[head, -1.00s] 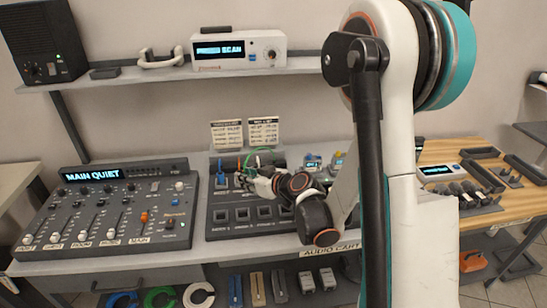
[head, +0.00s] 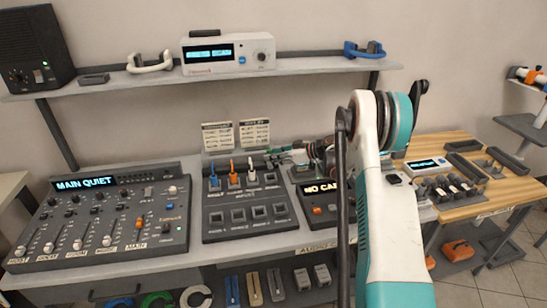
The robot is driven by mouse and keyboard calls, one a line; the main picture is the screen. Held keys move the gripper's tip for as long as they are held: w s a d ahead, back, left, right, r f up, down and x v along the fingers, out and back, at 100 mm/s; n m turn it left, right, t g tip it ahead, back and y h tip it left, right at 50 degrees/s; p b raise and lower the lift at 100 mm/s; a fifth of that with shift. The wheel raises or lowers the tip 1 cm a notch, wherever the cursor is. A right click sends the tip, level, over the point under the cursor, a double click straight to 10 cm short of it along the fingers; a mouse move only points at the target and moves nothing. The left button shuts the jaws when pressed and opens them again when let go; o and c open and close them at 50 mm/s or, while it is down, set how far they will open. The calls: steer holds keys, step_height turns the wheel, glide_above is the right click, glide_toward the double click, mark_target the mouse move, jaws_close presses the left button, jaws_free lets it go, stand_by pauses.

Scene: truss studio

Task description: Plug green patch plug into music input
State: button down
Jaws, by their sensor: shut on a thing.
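The dark patch panel (head: 241,226) stands on the cart between the mixer and a small display unit. A blue plug (head: 213,181), an orange plug (head: 233,177) and a white plug (head: 251,174) stand in its upper row. The lower-row sockets look empty. My gripper (head: 274,154) is just past the panel's upper right corner, pointing left. It is shut on the green patch plug (head: 270,160), which shows only as a small bit of green at the fingertips. The socket labels are too small for me to tell which is the music input.
The mixer (head: 107,216) reads "MAIN QUIET" at left. A display unit (head: 320,199) reading "NO CA…" stands right of the panel, partly behind my arm. Two label cards (head: 236,134) stand behind the panel. A shelf (head: 200,79) runs above. A wooden table (head: 442,150) is at right.

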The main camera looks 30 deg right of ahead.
steer(key=shift+f+b, duration=0.95)
steer(key=shift+f, duration=1.65)
steer(key=shift+b, duration=0.5)
steer(key=shift+f+b, duration=0.4)
steer(key=shift+f, duration=0.15)
steer(key=c, duration=1.8)
jaws_free()
steer(key=shift+c, duration=0.2)
steer(key=shift+o, duration=0.7)
steer(key=shift+s+d, duration=0.1)
steer(key=v, duration=1)
steer(key=shift+s+d+r+p, duration=0.2)
steer(key=shift+s+d+p, duration=0.05)
steer(key=shift+p, duration=0.05)
